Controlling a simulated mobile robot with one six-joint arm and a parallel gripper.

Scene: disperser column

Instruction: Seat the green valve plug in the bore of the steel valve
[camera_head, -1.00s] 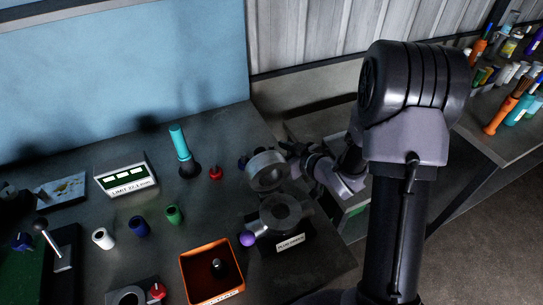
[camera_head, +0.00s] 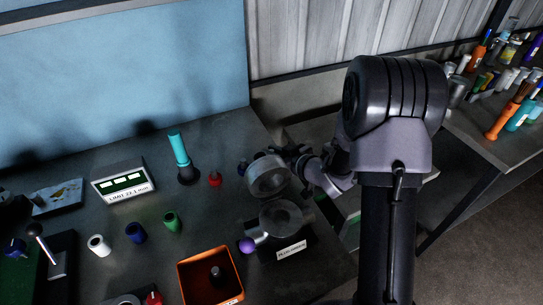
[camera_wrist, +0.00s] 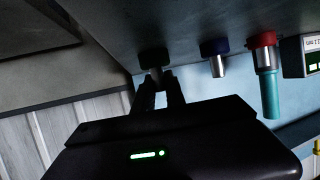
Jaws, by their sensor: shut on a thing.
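In the wrist view my gripper (camera_wrist: 160,84) is shut on the pale stem of a dark-capped plug (camera_wrist: 154,58). The cap lies against or close to the bench top; it looks almost black, so I cannot tell if it is green. In the head view a steel valve body (camera_head: 281,219) with a round top, side stubs and a purple knob (camera_head: 247,245) stands on a dark labelled base. The bore itself is not clear.
Near my gripper stand a blue-capped plug (camera_wrist: 216,52), a red-capped one (camera_wrist: 262,40) and a teal torch-like tool (camera_head: 178,150). A display (camera_head: 123,182) stands behind.

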